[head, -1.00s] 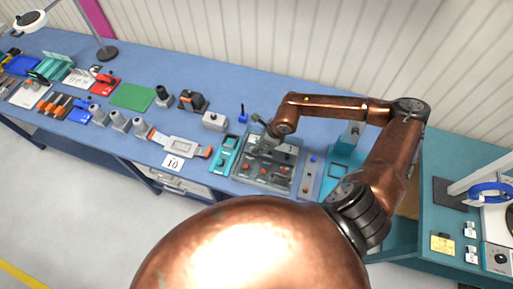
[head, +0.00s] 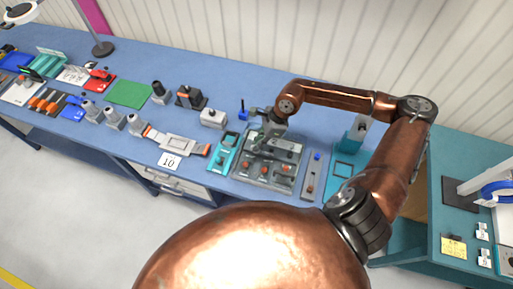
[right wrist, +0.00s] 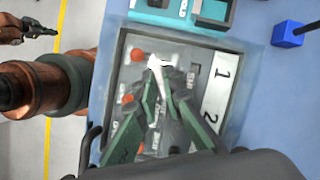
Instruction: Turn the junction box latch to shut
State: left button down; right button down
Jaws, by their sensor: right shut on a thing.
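The junction box appears to be the grey panel (head: 241,172) with several orange-topped knobs at the bench's front edge. It also shows in the right wrist view (right wrist: 122,92), with a white strip marked 1 and 2 (right wrist: 219,92). My right gripper (head: 272,132) is over its back part, pointing down. In the right wrist view its green fingers (right wrist: 158,92) are closed around a pale, narrow piece (right wrist: 157,66), seemingly the latch handle; the fingers partly hide it. A dark gripper, seemingly my left (right wrist: 38,28), shows at the upper left, apart from the box; its jaws are unclear.
A teal tool tray (head: 223,153) stands close left of the panel, and a grey strip with a blue knob (head: 313,177) close right. A small blue block (head: 243,115) stands behind. The blue bench carries several other fixtures to the left.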

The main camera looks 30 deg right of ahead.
jog(key=n+g+b, duration=0.1)
jog(key=n+b, duration=0.2)
jog(key=n+g+b, duration=0.1)
jog(key=n+b, duration=0.2)
jog(key=b, duration=0.1)
jog(key=n+g+b, duration=0.1)
jog(key=n+b, duration=0.2)
jog(key=shift+w+f+g, duration=0.25)
jog(key=shift+w+g, duration=0.05)
jog(key=shift+r+n+g+h+b, duration=0.1)
jog(key=shift+n+g+h+b, duration=0.15)
jog(key=shift+n+b, duration=0.7)
jog(key=shift+r+n+g+h+b, duration=0.15)
jog(key=shift+n+g+b, duration=0.1)
jog(key=shift+n+b, duration=0.7)
jog(key=c, duration=2)
grip_release()
jog(key=shift+d, duration=0.1)
jog(key=shift+c, duration=0.2)
jog(key=v, duration=1.2)
